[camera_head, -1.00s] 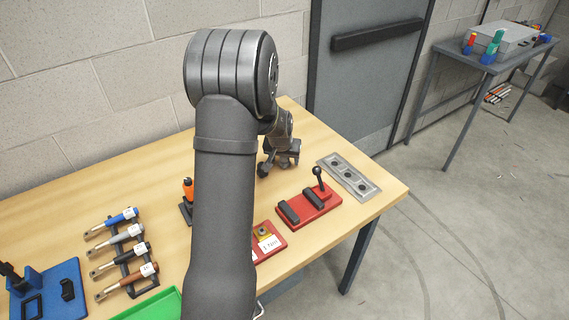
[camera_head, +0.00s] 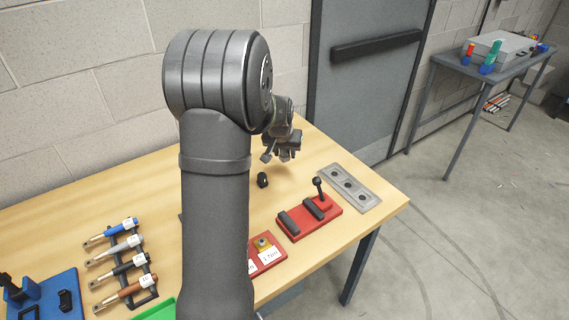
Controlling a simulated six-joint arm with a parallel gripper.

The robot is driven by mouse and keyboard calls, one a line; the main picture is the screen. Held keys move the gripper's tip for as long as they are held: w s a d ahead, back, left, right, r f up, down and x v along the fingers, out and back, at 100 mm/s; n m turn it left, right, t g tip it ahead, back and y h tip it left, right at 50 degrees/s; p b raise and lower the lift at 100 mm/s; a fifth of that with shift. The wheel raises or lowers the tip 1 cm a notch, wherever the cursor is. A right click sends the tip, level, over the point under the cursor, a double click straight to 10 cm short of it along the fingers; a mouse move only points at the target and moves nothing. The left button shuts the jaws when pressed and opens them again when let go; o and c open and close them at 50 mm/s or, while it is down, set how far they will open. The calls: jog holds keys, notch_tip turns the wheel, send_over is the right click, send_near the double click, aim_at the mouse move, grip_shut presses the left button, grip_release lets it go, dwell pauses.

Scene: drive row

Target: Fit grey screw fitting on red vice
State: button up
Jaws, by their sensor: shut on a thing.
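The red vice (camera_head: 295,226) lies on the wooden table, with two dark jaw blocks and an upright black-knobbed lever at its far right end. My gripper (camera_head: 280,157) is above the table behind and left of the vice, apart from it. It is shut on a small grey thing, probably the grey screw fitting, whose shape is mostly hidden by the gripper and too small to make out. A small black piece (camera_head: 262,180) stands on the table just below and left of my gripper.
A grey plate with several holes (camera_head: 364,197) lies right of the vice. A red tray with a yellow fitting (camera_head: 262,244) is nearer. A rack of labelled handles (camera_head: 124,262) and a blue fixture (camera_head: 45,300) stand at left. My arm hides the table's middle.

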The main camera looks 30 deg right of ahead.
notch_tip(320, 180, up, 2)
jog(key=shift+s+r, duration=0.1)
jog(key=shift+r, duration=0.1)
jog(key=shift+s+a+r, duration=0.15)
jog(key=shift+s+r, duration=0.05)
jog(key=s+a+f+m+g, duration=0.1)
jog(key=s+a+m+g, duration=0.2)
jog(key=s+m, duration=0.6)
jog(key=s+a+m+g, duration=0.3)
jog(key=s+a+m, duration=0.1)
jog(key=s+m, duration=0.5)
jog(key=shift+d+f, duration=0.1)
jog(key=shift+f, duration=2.75)
jog(key=o, duration=1)
jog(key=shift+o, duration=0.2)
